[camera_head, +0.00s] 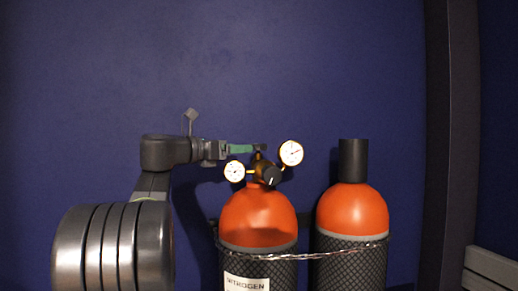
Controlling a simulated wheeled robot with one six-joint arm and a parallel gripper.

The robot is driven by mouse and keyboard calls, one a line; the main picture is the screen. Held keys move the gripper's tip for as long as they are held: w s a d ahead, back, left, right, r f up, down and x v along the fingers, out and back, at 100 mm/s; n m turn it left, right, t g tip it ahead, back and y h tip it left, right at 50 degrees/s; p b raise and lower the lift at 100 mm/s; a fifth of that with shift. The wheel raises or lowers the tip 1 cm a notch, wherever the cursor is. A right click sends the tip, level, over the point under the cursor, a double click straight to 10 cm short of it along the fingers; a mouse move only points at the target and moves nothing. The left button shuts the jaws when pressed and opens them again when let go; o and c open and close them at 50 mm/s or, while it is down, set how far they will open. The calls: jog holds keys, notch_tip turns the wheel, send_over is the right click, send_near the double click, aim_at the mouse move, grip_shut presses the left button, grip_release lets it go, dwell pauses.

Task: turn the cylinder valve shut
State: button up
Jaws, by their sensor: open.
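The orange-topped cylinder labelled NITROGEN (260,222) stands upright at the lower middle, with a brass valve and regulator on its top. Two round white gauges sit on the regulator, a left one (235,171) and a higher right one (291,152). A black knob (271,176) faces me between them. A small dark piece (261,147) tops the brass stem. My gripper (252,149), with green fingers, reaches in from the left at the height of this piece. Its jaws are open; the fingertips overlap the piece in view, and I cannot tell if they touch.
A second orange-topped cylinder (352,209) with a black cap (353,160) stands close on the right. A metal chain (335,252) runs across both cylinders. A dark post (450,130) stands at the right. The blue wall (300,60) above is bare.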

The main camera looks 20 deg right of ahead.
aim_at(263, 148)
jog(key=p+x, duration=0.1)
jog(key=x, duration=0.9)
jog(key=shift+w+d, duration=0.15)
jog(key=shift+w, duration=0.05)
jog(key=c, duration=1)
